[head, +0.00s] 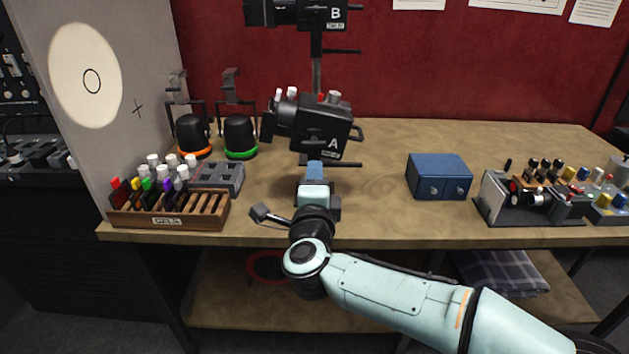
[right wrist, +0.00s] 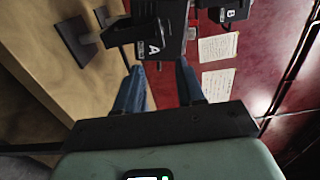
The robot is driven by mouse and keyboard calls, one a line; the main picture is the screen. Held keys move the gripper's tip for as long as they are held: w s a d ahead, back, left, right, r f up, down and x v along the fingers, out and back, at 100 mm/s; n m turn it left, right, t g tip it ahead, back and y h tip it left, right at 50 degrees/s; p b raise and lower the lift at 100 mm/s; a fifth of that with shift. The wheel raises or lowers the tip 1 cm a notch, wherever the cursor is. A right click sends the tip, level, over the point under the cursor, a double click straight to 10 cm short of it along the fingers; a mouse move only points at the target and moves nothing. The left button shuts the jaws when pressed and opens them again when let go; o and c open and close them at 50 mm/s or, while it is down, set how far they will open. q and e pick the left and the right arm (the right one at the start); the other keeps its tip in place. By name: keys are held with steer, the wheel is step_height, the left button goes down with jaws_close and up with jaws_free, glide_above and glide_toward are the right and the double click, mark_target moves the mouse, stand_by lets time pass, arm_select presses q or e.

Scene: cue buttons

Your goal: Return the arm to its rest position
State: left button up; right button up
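My right arm (head: 400,288) is pale green and comes in from the lower right of the head view. It reaches over the front edge of the wooden table (head: 390,222). My right gripper (head: 315,168) points away from me, in front of the black lamp marked A (head: 318,128). In the right wrist view its two blue fingers stand apart with nothing between them, so the gripper (right wrist: 160,76) is open and empty. Lamp A (right wrist: 160,25) shows beyond the fingertips. My left arm and left gripper are not in view.
Left of the gripper are a wooden marker rack (head: 168,221), a grey block (head: 217,177), and two black domes with an orange (head: 193,136) and a green ring (head: 240,137). A blue box (head: 439,176) and a control tray (head: 530,200) stand right. Lamp B (head: 300,12) is above.

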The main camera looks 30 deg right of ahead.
steer(key=shift+f, duration=0.1)
stand_by(0.4)
